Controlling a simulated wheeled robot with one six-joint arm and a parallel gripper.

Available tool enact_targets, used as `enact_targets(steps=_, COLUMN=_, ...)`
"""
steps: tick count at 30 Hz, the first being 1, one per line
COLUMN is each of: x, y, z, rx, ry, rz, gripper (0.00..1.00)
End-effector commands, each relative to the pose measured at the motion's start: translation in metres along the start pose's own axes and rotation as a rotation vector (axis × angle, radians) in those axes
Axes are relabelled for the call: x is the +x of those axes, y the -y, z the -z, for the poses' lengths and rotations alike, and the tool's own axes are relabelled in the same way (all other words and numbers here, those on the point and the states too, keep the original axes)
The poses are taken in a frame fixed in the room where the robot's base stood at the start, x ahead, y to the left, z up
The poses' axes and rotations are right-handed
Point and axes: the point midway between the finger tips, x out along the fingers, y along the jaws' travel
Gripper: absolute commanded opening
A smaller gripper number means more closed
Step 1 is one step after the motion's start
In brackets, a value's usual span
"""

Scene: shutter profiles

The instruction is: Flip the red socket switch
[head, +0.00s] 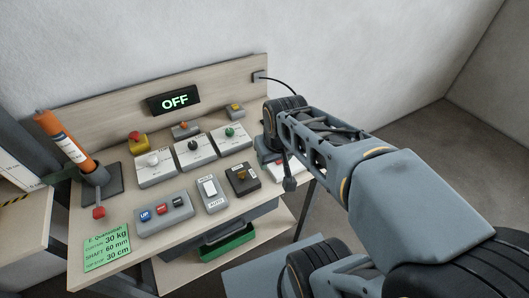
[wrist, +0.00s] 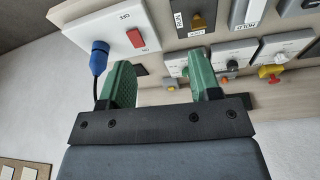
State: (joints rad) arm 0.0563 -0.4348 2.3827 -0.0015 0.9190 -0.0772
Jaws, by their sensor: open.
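The red socket switch (wrist: 138,38) is a small red rocker on a white socket plate (wrist: 118,30), seen at the upper left of the wrist view. OFF and ON labels are printed at its two ends. A blue plug (wrist: 100,50) with a dark cord sits in the plate beside the switch. My gripper (wrist: 160,68) is open and empty, its two green fingers apart. The left finger is nearest the switch, and I see a gap between them in the picture.
A display (head: 174,101) on the backboard reads OFF. The wooden desk carries several control boxes, including a HOLD/AUTO rocker box (head: 212,195), a dark toggle box (head: 242,179) and a button box (head: 163,214). An orange cylinder (head: 68,143) stands at the left.

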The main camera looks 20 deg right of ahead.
Motion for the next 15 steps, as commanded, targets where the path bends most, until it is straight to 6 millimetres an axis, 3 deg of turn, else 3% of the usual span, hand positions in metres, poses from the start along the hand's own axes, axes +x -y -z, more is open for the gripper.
enact_targets(steps=1, x=-0.005, y=-0.009, z=0.016, rx=-0.002, ry=0.037, rz=-0.003, gripper=0.57)
enact_targets(steps=6, x=0.007, y=-0.035, z=0.057, rx=-0.042, ry=0.139, rz=0.002, gripper=0.57)
enact_targets(steps=15, x=0.04, y=-0.072, z=0.093, rx=-0.088, ry=0.253, rz=0.029, gripper=0.57)
